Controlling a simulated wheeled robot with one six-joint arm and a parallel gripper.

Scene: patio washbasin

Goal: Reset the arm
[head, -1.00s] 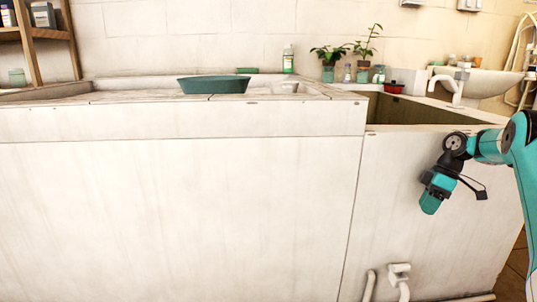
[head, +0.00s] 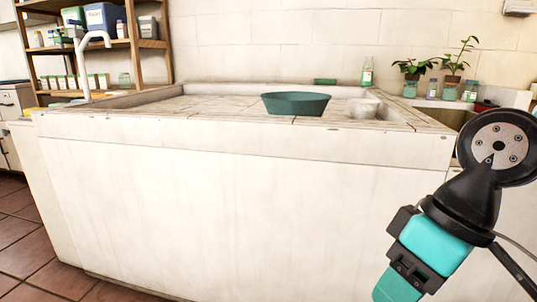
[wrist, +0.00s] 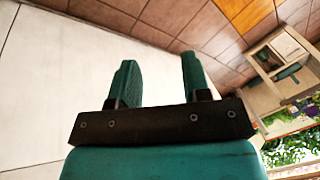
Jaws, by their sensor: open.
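My gripper (wrist: 158,80) shows in the wrist view with its two teal fingers apart and nothing between them. In the head view my gripper (head: 398,288) hangs at the lower right, pointing down in front of the white counter (head: 240,205). Its fingertips are cut off or too small to make out there. My arm's dark wrist joint is large at the right edge.
A teal basin (head: 295,104) stands on the counter top. A bottle (head: 367,73) and potted plants (head: 452,68) stand at the back right. A wooden shelf (head: 150,45) and a white tap (head: 90,45) are at the left. The tiled floor (head: 25,240) is open at lower left.

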